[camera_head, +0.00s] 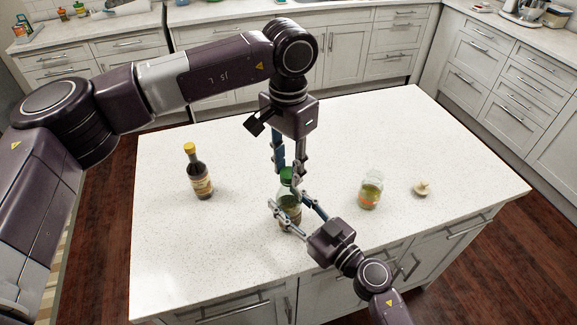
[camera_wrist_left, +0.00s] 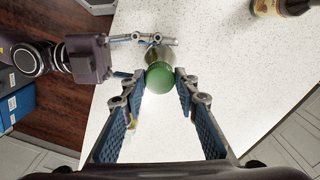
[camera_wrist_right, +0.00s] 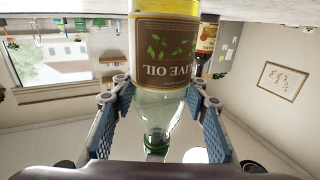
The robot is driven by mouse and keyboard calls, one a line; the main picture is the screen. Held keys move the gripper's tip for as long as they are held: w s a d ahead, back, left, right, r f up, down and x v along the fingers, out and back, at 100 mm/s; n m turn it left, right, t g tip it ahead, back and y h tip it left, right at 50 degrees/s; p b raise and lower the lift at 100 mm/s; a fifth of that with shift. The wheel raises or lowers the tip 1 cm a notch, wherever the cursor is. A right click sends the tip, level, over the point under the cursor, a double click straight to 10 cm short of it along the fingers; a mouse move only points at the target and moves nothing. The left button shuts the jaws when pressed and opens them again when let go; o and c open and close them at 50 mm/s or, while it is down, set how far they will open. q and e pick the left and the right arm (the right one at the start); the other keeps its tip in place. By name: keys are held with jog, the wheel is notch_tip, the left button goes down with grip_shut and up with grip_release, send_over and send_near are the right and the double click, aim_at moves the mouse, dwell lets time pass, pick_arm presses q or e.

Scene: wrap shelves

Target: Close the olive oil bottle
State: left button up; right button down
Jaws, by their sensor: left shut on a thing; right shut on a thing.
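The olive oil bottle (camera_head: 289,217) stands upright near the middle of the island. It is clear glass with a brown label (camera_wrist_right: 165,42), which appears upside down in the right wrist view. A green cap (camera_wrist_left: 159,77) is at the top of its neck; whether it is fully seated cannot be told. My left gripper (camera_head: 287,178) comes from above and is shut on the cap, which lies between its fingertips. My right gripper (camera_head: 300,210) reaches in from the front right and is shut on the bottle's body, with fingers on both sides. Both grippers partly hide the bottle.
A dark sauce bottle (camera_head: 201,182) with a yellow cap stands to the left. A glass jar (camera_head: 370,191) with green contents and a small pale garlic-like item (camera_head: 421,188) are to the right. The white island top (camera_head: 230,120) is clear elsewhere.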

pick_arm(q)
jog(key=o, duration=0.7)
jog(key=shift+o, duration=0.2)
jog(key=shift+r, duration=0.1)
jog(key=shift+r, duration=2.15)
jog(key=shift+c, duration=0.4)
